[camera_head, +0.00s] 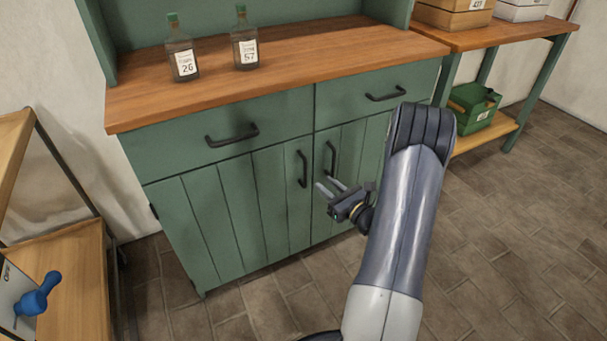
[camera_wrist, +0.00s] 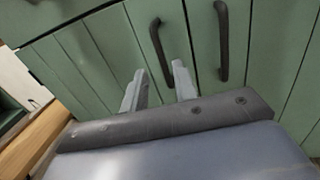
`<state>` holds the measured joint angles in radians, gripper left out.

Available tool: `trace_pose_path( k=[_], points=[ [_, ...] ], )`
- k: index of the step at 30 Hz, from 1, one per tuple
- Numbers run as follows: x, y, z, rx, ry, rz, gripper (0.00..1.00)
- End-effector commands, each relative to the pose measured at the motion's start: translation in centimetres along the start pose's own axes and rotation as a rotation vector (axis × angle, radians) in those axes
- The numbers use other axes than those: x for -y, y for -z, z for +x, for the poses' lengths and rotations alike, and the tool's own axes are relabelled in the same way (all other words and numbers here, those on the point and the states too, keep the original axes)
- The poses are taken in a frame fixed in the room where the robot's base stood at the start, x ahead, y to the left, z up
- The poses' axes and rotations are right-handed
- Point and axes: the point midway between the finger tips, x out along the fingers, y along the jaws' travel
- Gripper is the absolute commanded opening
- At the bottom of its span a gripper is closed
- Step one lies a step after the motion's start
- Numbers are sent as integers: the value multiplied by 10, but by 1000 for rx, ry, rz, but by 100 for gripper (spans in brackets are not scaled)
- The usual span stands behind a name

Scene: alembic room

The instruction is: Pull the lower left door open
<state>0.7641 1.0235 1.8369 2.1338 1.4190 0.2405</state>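The lower left door (camera_head: 233,215) of the green cabinet is shut. Its dark upright bar handle (camera_head: 302,168) is near the door's right edge. In the wrist view this handle (camera_wrist: 160,48) is the left of two handles. My gripper (camera_head: 322,181) is open and empty, its two pale fingers apart. It is in front of the doors, just right of the handle's lower end in the head view. In the wrist view, the handle's lower end shows between my fingertips (camera_wrist: 159,67). I see no contact; the exact depth gap is unclear.
The lower right door's handle (camera_head: 331,157) is close beside. Drawers with handles (camera_head: 232,136) are above the doors. Two bottles (camera_head: 182,52) stand on the wooden top. A wooden shelf unit (camera_head: 75,265) is at left. The floor before the left door is clear.

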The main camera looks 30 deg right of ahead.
Motion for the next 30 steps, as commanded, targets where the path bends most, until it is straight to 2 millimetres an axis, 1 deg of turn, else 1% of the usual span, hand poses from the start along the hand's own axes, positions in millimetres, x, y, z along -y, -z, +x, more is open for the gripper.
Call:
trace_pose_path(
  k=[5, 9, 12, 15, 18, 21, 29, 30],
  points=[
    [-2, 0, 30, 1, -7, -4, 28],
    [-3, 0, 57, 1, -8, -4, 28],
    [-3, 0, 75, 1, -8, -3, 28],
    [-3, 0, 88, 0, -6, -3, 28],
    [-2, 0, 96, -1, -5, -2, 28],
    [-2, -1, 101, -1, -5, -1, 28],
    [-2, -1, 102, -1, -4, -1, 28],
    [-2, -1, 102, -1, -4, -1, 25]
  ],
)
